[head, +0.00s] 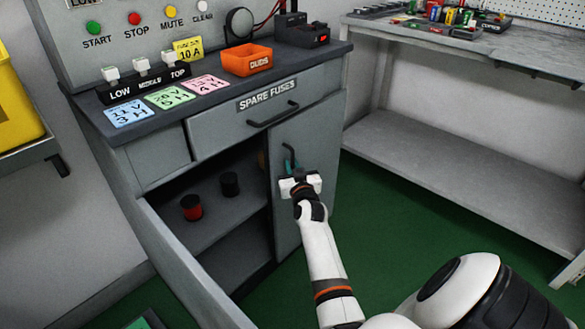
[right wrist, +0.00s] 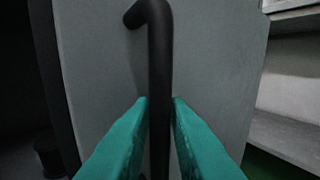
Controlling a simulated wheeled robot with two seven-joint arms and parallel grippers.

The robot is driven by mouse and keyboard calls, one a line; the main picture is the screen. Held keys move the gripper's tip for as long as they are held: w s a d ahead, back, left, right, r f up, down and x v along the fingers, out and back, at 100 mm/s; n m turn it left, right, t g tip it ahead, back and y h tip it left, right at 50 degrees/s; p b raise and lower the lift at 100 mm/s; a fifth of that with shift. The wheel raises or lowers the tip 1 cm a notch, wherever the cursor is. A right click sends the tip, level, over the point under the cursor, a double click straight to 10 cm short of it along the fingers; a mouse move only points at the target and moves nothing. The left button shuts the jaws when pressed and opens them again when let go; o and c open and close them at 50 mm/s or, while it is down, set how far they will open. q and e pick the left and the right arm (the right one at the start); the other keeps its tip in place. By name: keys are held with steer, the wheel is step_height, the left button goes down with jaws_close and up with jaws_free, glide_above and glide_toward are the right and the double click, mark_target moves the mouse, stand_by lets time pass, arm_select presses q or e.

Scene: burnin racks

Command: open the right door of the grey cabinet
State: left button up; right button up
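The grey cabinet's (head: 160,158) right door (head: 310,140) is a flat grey panel. It looks closed or nearly so; I cannot tell if there is a slight gap. Its black bar handle (head: 288,152) stands upright near the door's left edge. In the right wrist view the handle (right wrist: 160,70) runs between the teal fingers of my right gripper (right wrist: 160,108). The fingertips press close on both sides of the bar and look shut on it. In the head view my right gripper (head: 291,170) is at the handle's lower part. My left gripper is out of view.
The left door (head: 185,265) stands open, showing a shelf with a red spool (head: 191,207) and a black spool (head: 229,184). Above is the SPARE FUSES drawer (head: 265,105), shut. A grey workbench (head: 470,180) stands to the right, with green floor (head: 390,220) between.

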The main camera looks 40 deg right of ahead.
jaws_close()
steer(key=shift+s, duration=0.15)
